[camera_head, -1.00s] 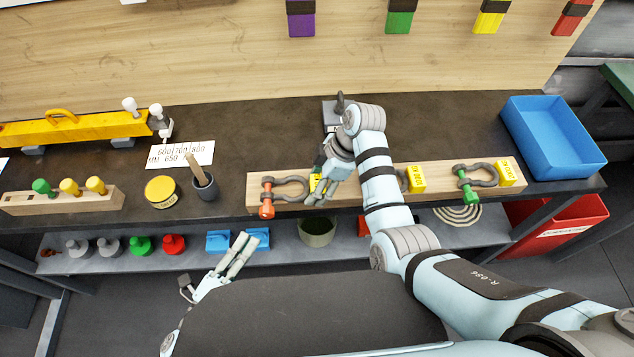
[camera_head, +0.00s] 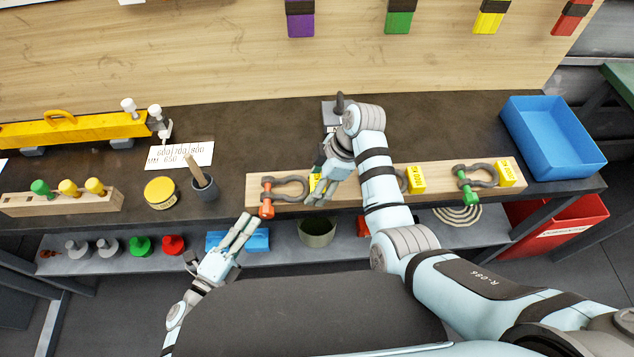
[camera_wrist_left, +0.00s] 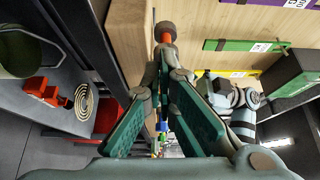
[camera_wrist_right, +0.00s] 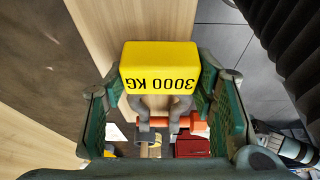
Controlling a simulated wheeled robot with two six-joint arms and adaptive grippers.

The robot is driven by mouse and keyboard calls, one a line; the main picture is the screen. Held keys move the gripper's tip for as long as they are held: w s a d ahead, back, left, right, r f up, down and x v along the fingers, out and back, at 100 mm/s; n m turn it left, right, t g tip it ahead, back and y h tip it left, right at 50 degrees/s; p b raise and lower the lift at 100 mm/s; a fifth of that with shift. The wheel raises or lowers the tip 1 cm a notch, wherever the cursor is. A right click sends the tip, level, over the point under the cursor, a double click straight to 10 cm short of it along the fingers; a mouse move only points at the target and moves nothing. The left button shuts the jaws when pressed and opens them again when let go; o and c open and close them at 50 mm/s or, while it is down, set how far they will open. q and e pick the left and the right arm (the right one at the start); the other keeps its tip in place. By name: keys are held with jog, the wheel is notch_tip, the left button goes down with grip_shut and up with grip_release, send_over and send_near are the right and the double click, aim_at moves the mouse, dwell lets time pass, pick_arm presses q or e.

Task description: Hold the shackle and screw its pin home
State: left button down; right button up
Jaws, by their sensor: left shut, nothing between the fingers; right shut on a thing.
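The shackle (camera_head: 290,184) with the orange pin (camera_head: 267,201) lies at the left end of the wooden board (camera_head: 340,197). Its yellow 3000 KG tag block (camera_wrist_right: 160,68) sits between the fingers of my right gripper (camera_head: 318,190), which is shut on it. The grey bow and orange pin (camera_wrist_right: 185,124) show beyond the tag in the right wrist view. My left gripper (camera_head: 250,222) is shut and empty, just below and in front of the pin head. In the left wrist view the orange pin head (camera_wrist_left: 165,31) is just beyond the fingertips. How far the pin is threaded cannot be told.
A green-pinned shackle (camera_head: 474,176) lies on the board's right end; a middle one is mostly hidden by my right arm. A brush cup (camera_head: 204,187) and a yellow tin (camera_head: 161,192) stand left. A blue bin (camera_head: 552,137) stands at the right.

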pick_arm(q)
jog(key=shift+w+d+r, duration=0.1)
jog(key=shift+w+d, duration=0.05)
jog(key=shift+d, duration=0.3)
dwell(0.6)
jog(key=shift+r, duration=0.2)
jog(key=shift+r, duration=0.3)
jog(key=shift+r, duration=0.15)
dwell(0.3)
jog(key=shift+s+a, duration=0.5)
jog(key=shift+s, duration=3.1)
jog(key=w, duration=0.7)
jog(key=shift+f, duration=0.45)
